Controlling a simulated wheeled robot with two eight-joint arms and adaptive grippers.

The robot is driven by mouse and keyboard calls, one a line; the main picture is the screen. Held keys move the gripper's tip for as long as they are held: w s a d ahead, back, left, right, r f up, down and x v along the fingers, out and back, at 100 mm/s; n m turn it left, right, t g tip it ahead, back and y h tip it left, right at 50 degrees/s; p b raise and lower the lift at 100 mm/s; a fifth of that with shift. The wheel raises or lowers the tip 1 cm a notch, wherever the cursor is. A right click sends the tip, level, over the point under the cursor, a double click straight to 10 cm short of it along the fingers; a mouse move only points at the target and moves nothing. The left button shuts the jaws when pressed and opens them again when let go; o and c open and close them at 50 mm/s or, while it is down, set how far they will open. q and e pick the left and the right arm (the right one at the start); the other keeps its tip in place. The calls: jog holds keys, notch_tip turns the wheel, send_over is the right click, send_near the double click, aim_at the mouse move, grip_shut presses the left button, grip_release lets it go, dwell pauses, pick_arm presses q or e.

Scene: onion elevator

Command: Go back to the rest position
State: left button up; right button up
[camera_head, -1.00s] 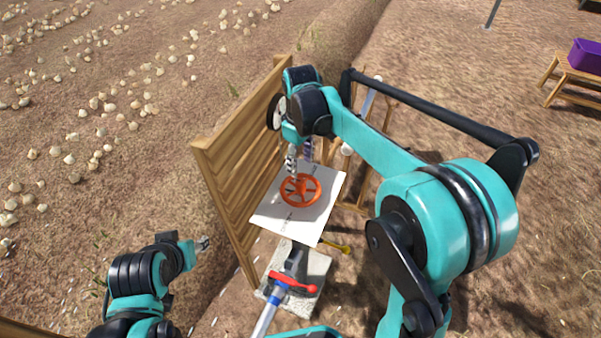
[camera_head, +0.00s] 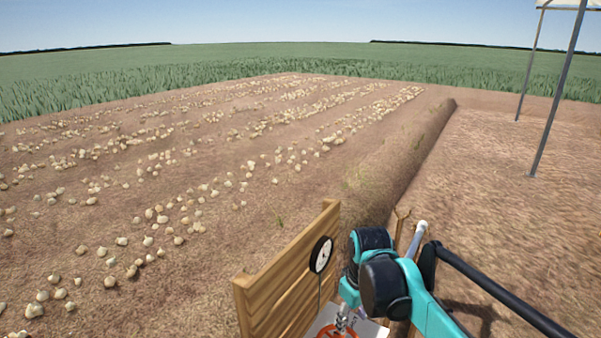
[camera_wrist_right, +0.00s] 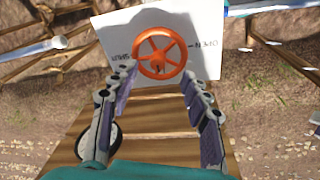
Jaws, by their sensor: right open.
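My right gripper (camera_wrist_right: 158,105) is open in the right wrist view, its two fingers spread apart with nothing between them. An orange handwheel (camera_wrist_right: 159,52) on a white panel (camera_wrist_right: 205,65) lies beyond the fingertips. The panel has lettering, with "OPEN" readable on one side. In the head view my right gripper (camera_head: 345,320) is at the bottom edge, beside the wooden board, with only part of the orange wheel (camera_head: 336,332) showing under it. My left gripper is outside both current views.
A wooden plank board (camera_head: 290,280) with a round dial (camera_head: 321,254) stands close left of my right arm. A pale bar (camera_head: 416,238) rises behind the arm. Onions (camera_head: 160,215) lie in rows across the field. Metal posts (camera_head: 556,100) stand at right; the dirt strip between is open.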

jog(key=s+d+f+m+t, duration=0.2)
jog(key=s+m, duration=0.1)
jog(key=s, duration=0.4)
jog(key=s+d+f+m+t, duration=0.1)
jog(key=s+d+m+t, duration=0.1)
jog(key=s, duration=0.6)
jog(key=shift+s+d+f+m+t, duration=0.15)
jog(key=shift+d+f+m+t, duration=0.25)
jog(key=shift+m+t, duration=0.4)
dwell(2.7)
